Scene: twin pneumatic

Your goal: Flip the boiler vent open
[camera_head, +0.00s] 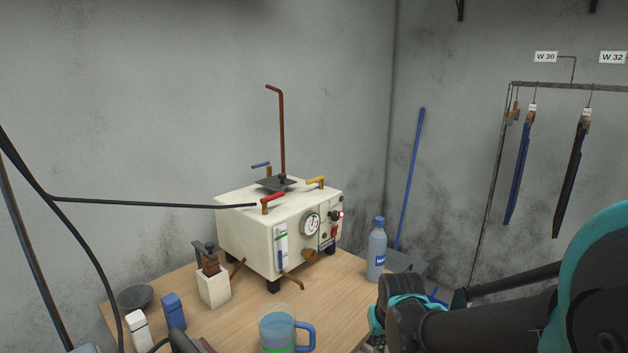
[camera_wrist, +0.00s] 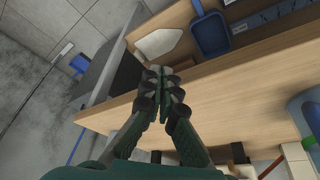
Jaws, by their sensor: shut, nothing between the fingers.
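The boiler (camera_head: 262,230) is a cream box with a gauge, standing on the wooden table in the head view. On its top are a red lever (camera_head: 272,198), a yellow lever (camera_head: 315,181) and a blue lever (camera_head: 261,165). A dark plate (camera_head: 275,184) with a small knob lies between them, and a copper pipe rises behind. I cannot tell which of these is the vent. My gripper (camera_wrist: 160,75) is shut and empty in the wrist view, by the table edge, apart from the boiler. My arm enters the head view at the right; its fingertips are not clear there.
A water bottle (camera_head: 377,250) stands right of the boiler, near my arm. A blue-handled jug (camera_head: 277,328), a white box (camera_head: 213,287) and a dark bowl (camera_head: 136,297) stand in front and left. A black hose (camera_head: 150,202) runs to the boiler top. A blue dustpan (camera_wrist: 210,32) shows beyond my gripper.

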